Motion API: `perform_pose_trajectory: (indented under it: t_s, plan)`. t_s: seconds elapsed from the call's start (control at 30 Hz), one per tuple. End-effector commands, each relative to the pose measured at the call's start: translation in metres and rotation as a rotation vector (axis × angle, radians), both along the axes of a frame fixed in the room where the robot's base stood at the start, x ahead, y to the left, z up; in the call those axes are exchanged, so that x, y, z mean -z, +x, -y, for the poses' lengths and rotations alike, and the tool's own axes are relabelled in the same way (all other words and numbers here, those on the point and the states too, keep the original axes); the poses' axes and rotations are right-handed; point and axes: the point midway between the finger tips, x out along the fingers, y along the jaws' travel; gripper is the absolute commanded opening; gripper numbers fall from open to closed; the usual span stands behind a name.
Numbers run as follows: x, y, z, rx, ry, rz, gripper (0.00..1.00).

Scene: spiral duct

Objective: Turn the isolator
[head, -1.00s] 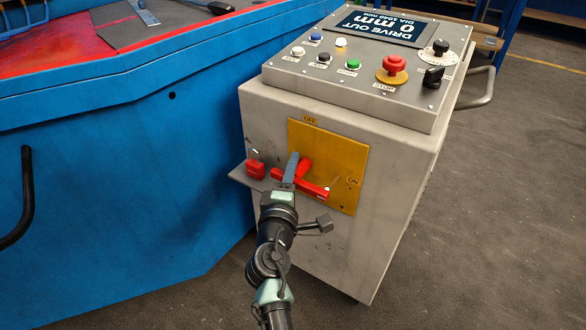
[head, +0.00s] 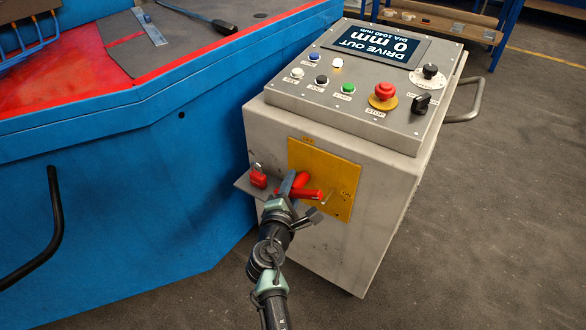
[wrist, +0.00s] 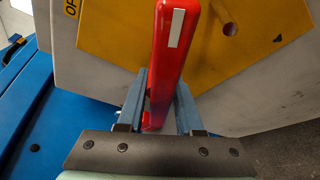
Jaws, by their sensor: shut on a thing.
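The isolator is a yellow plate (head: 338,184) on the front of the grey control cabinet, marked OFF at the top and ON at the right. Its red handle (head: 305,181) has an upright part and a bar lying roughly level across the plate's lower left. My gripper (head: 288,184) reaches it from below. In the wrist view, the red handle (wrist: 172,50) with a white strip stands between the two fingers of my gripper (wrist: 160,100), which is shut on it. Part of the handle is hidden behind the fingers.
A red padlock (head: 258,177) sits on a small shelf left of the plate. A peg (head: 328,197) sticks out of the plate. The sloped panel above carries buttons and a red stop knob (head: 385,91). A blue machine (head: 120,190) stands left; floor is clear right.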

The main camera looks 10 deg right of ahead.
Motion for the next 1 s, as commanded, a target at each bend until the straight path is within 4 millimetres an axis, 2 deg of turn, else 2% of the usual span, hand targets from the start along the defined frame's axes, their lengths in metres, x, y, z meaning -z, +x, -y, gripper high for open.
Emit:
perform_pose_trajectory:
  t_s: [0.03,1.0]
  plan:
    - [-0.006,-0.001,0.0,0.0,-0.033,-0.037,0.0]
    - [0.006,-0.006,0.006,0.001,-0.647,-0.648,0.0]
